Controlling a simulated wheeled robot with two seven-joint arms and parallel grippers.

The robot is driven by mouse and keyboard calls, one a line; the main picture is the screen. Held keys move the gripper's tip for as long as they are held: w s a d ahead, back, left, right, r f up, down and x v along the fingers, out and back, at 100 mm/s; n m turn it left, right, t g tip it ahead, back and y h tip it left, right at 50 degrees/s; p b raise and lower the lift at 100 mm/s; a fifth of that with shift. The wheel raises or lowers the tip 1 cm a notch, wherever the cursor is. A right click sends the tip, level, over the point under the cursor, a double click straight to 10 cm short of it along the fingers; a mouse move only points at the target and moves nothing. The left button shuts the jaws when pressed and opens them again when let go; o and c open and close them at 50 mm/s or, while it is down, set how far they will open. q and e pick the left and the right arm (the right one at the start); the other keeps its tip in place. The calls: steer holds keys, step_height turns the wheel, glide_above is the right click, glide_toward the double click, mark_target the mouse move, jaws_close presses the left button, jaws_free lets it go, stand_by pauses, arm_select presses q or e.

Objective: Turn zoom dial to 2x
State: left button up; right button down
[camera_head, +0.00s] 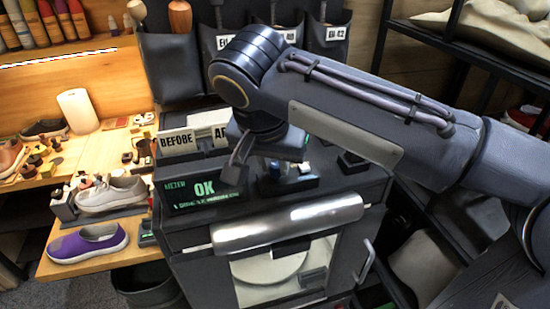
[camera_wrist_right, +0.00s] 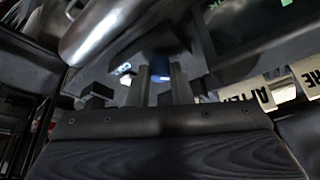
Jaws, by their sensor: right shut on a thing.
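My right gripper (camera_head: 272,152) reaches down from the upper right onto the top of the dark machine (camera_head: 350,192). In the right wrist view its two fingers (camera_wrist_right: 160,78) are close together on a small dark knob with a blue part (camera_wrist_right: 163,99), which I take as the zoom dial. The gripper mostly hides the dial in the head view, and its setting cannot be read. My left gripper is not in view.
"BEFORE" and "AFTER" cards (camera_head: 178,142) stand behind the display. A silver bar (camera_head: 288,222) runs across the machine's front above a windowed door. White (camera_head: 112,193) and purple (camera_head: 88,242) sneakers are on the wooden bench at left. A black shelf rack stands at right.

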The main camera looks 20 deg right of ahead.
steer(key=m+g+h+p, duration=0.1)
steer(key=m, duration=0.3)
steer(key=shift+w+a, duration=0.1)
steer(key=shift+a, duration=0.05)
steer(key=shift+w+m+g+h+p, duration=0.1)
steer(key=shift+m+g+h+p, duration=0.2)
steer(key=shift+m, duration=0.7)
steer(key=shift+m+g+h+p, duration=0.15)
steer(key=shift+m+g, duration=0.25)
steer(key=shift+m, duration=0.6)
steer(key=c, duration=1.3)
jaws_free()
steer(key=w+p+v, duration=0.1)
steer(key=v, duration=0.6)
steer(key=shift+s+a+r, duration=0.15)
steer(key=shift+s+r, duration=0.2)
steer(key=shift+s, duration=0.15)
